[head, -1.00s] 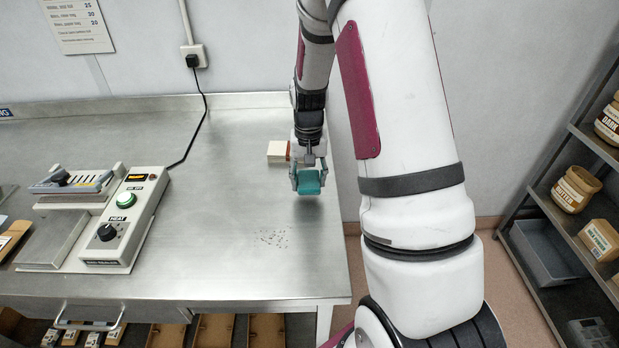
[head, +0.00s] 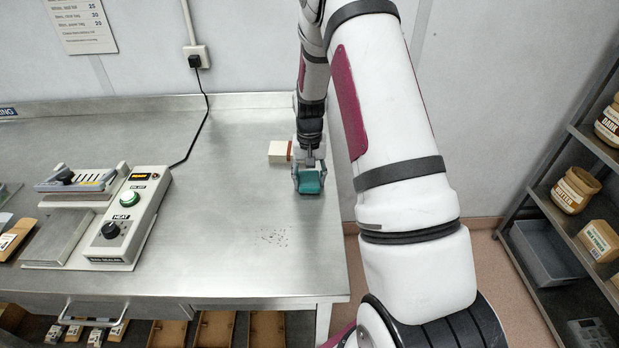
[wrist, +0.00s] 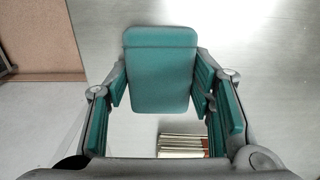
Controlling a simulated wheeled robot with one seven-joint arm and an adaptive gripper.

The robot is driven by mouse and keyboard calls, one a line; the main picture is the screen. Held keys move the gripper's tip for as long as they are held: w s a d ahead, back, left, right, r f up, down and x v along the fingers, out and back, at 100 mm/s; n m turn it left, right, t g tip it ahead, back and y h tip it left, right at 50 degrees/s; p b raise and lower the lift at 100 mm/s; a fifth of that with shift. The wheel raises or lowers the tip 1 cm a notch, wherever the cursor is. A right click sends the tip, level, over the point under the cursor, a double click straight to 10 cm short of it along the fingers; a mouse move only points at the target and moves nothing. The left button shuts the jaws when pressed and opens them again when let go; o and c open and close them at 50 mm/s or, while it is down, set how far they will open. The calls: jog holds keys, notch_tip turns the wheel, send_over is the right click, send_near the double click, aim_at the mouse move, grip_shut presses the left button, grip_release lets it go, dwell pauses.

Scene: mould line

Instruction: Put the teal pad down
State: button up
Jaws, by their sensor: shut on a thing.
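The teal pad (head: 309,181) is between the fingers of my gripper (head: 309,176), at the right part of the steel bench (head: 240,185). In the wrist view the teal pad (wrist: 161,70) fills the upper middle, between the teal-lined fingers of my gripper (wrist: 162,90). The gripper is shut on it. The pad is low over the bench top; I cannot tell whether its underside touches the steel.
A cream block with a brown edge (head: 279,152) lies just behind and left of the gripper; it shows as a stack in the wrist view (wrist: 182,143). Dark crumbs (head: 274,237) lie in front. A heat-sealer control box (head: 128,220) stands left. The bench's right edge is close.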

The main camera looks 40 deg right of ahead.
aim_at(309, 179)
jog(key=shift+f, duration=0.3)
jog(key=o, duration=1.3)
jog(key=shift+f, duration=0.15)
jog(key=s+a+r+n+t+b, duration=0.1)
jog(key=s+a+r, duration=0.15)
jog(key=r, duration=0.85)
jog(key=s+a+r, duration=0.1)
jog(key=a+r, duration=0.3)
jog(key=r, duration=0.7)
jog(key=s+a+r+n+t, duration=0.1)
jog(key=s+a+r+n, duration=0.1)
jog(key=s, duration=0.5)
jog(key=s+a+r+n+t, duration=0.2)
jog(key=s+a+r, duration=0.2)
jog(key=s+a, duration=0.3)
jog(key=s+a+r+n+t, duration=0.1)
jog(key=s+a+r, duration=0.3)
jog(key=s, duration=0.3)
jog(key=shift+s+a+n, duration=0.2)
jog(key=shift+s+n, duration=0.05)
jog(key=shift+n, duration=0.15)
